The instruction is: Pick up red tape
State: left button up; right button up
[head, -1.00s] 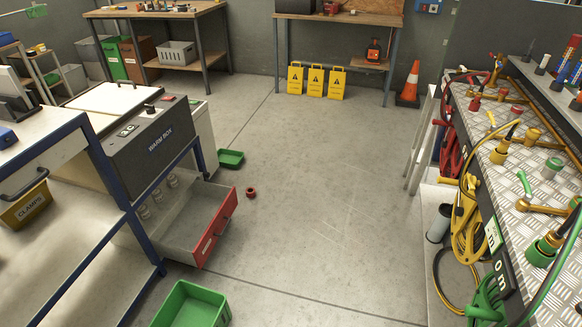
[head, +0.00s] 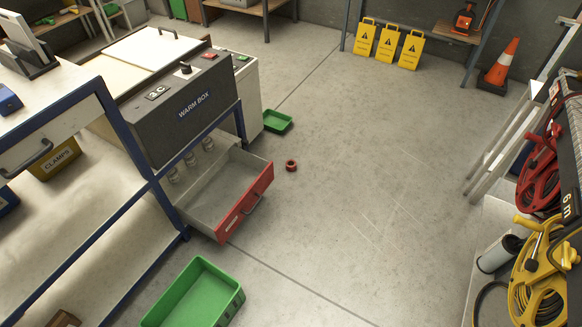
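A small red ring, which looks like the red tape (head: 291,165), lies flat on the concrete floor. It is just right of the open red-fronted drawer (head: 245,203) and apart from it. Nothing covers it. Neither of my grippers shows in the head view.
A large green bin (head: 196,296) and a small green tray (head: 277,121) sit on the floor. The warm box (head: 190,100) stands above the open drawer. Hose reels (head: 540,170), yellow signs (head: 386,44) and an orange cone (head: 502,62) stand right and back. The middle floor is clear.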

aim_at(290, 165)
jog(key=i+l+u, duration=0.1)
jog(key=u, duration=0.5)
jog(key=i+l+u, duration=0.3)
jog(key=l, duration=0.25)
jog(key=i+l+u, duration=0.1)
jog(key=i+l, duration=0.15)
jog(key=i+l+u, duration=0.15)
jog(key=l, duration=0.25)
jog(key=i+l+u, duration=0.15)
jog(key=l, duration=0.2)
